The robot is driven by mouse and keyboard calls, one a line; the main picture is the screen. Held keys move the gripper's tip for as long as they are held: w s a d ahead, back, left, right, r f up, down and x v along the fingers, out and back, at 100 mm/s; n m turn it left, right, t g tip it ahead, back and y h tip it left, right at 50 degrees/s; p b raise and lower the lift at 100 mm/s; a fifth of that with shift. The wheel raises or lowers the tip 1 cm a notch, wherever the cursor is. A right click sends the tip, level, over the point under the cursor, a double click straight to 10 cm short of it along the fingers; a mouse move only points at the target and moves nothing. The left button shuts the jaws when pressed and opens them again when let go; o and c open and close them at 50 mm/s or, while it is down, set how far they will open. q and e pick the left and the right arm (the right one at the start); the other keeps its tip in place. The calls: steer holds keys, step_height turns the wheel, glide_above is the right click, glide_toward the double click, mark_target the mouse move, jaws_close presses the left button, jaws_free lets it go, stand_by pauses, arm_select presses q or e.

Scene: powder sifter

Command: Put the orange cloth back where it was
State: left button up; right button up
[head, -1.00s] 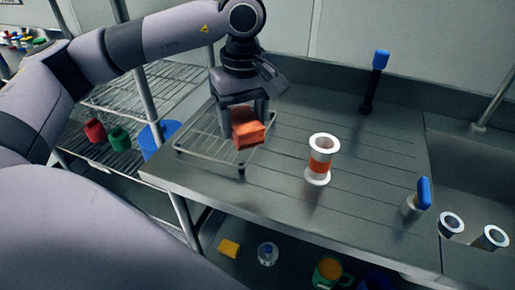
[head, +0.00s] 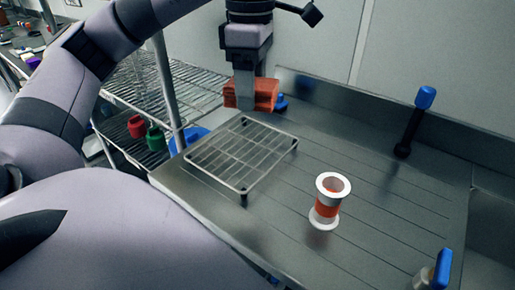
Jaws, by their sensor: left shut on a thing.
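The orange cloth (head: 265,95) is a folded block at the back of the metal counter, beyond the far edge of the wire rack (head: 240,150). My left gripper (head: 244,92) points down and is shut on the cloth, with its fingers partly in front of it. I cannot tell whether the cloth touches the counter or hangs a little above it. The wire rack is bare. My right gripper is not in view.
A small blue object (head: 281,103) stands right beside the cloth. A white spool-shaped sifter with an orange band (head: 327,205) stands on the counter. A blue-topped black tool (head: 413,125) is at the back right, and another blue-handled item (head: 442,270) at the lower right.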

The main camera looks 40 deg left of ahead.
arm_select(q)
steer(key=b, duration=0.6)
glide_above(252, 181)
step_height(252, 181, down, 11)
step_height(252, 181, down, 3)
steer(key=shift+f, duration=0.65)
step_height(252, 181, down, 4)
steer(key=shift+f, duration=0.15)
steer(key=shift+f+b, duration=0.1)
steer(key=shift+b, duration=0.2)
steer(key=o, duration=0.5)
steer(key=shift+f, duration=0.1)
steer(key=o, duration=0.4)
steer(key=shift+o, duration=0.2)
